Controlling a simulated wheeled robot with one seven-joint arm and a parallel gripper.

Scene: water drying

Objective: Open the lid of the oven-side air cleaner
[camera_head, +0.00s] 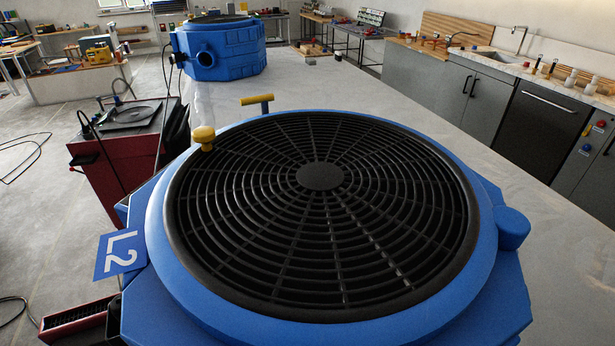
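A large blue air cleaner (455,318) fills the foreground, with a blue plate (119,254) marked "L2" on its left side. Its round black grille lid (320,176) lies flat inside the blue rim and looks closed. A yellow knob (204,135) stands at the lid's far left edge, and a yellow T-shaped handle (258,101) stands just behind the rim. A second blue air cleaner (219,50) stands further back, with a round port on its side. I cannot tell for certain which one is the oven-side one. My gripper is not in view.
Both cleaners stand on a long pale surface (330,88) with free room between them. Grey cabinets with a black-fronted appliance (541,128) and a sink line the right. A red cart (105,178) stands at the left, with cables on the floor.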

